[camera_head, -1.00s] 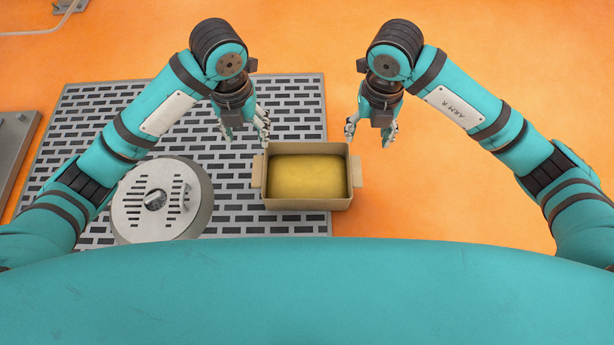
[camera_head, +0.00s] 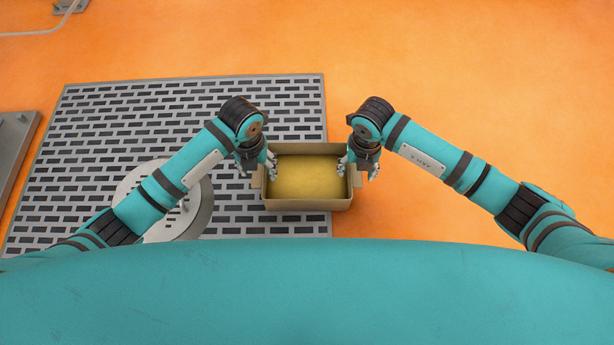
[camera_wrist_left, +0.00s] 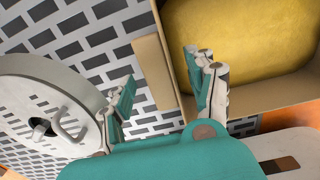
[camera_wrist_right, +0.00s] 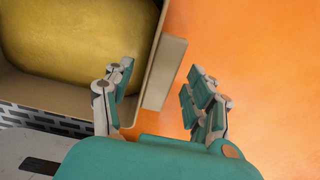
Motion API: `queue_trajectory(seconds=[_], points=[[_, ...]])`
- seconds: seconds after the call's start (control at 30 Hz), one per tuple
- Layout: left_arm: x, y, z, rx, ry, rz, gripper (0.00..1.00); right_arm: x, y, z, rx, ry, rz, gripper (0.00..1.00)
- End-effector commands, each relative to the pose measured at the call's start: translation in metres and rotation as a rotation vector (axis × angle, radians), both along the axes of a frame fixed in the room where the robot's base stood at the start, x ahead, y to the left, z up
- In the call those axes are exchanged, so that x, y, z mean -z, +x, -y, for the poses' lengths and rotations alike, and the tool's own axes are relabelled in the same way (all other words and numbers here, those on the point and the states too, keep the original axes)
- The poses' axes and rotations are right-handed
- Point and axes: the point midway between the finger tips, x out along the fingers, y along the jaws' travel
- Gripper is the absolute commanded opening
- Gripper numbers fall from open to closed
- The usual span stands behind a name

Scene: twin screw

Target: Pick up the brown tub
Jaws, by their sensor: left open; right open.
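The brown tub (camera_head: 310,205) sits in the middle, partly on the slotted grey mat and partly on the orange floor, with a yellow block (camera_head: 306,177) inside. My left gripper (camera_head: 257,168) is open at the tub's left side. In the left wrist view its fingers (camera_wrist_left: 165,90) stand on either side of the tub's left wall and handle (camera_wrist_left: 154,72). My right gripper (camera_head: 360,168) is open at the right side. In the right wrist view its fingers (camera_wrist_right: 160,95) stand on either side of the right wall and handle (camera_wrist_right: 165,72). Neither visibly grips the tub.
The slotted grey mat (camera_head: 120,130) covers the left and middle. A round grey lidded thing (camera_head: 200,215) stands left of the tub, partly hidden by my left arm. A grey metal plate (camera_head: 14,150) lies at the far left. The orange floor (camera_head: 470,90) is clear at right.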

Motion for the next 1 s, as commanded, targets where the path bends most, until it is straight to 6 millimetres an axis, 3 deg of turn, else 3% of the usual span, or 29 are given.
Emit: queue_trajectory(seconds=[0.4, 0.83, 1.0], points=[[0.0064, -0.0002, -0.0001, 0.0, 0.0, 0.0, 0.55, 0.0062, -0.0002, -0.0001, -0.001, 0.0, 0.0, 0.55], [0.0061, -0.0001, -0.0005, 0.0, 0.001, 0.0, 0.0, 0.0059, -0.0001, 0.0003, 0.0, -0.001, 0.0, 0.0], [0.006, -0.0001, -0.0008, 0.0, 0.002, 0.0, 0.0, 0.0059, 0.0, 0.0008, 0.001, -0.002, -0.001, 0.0]])
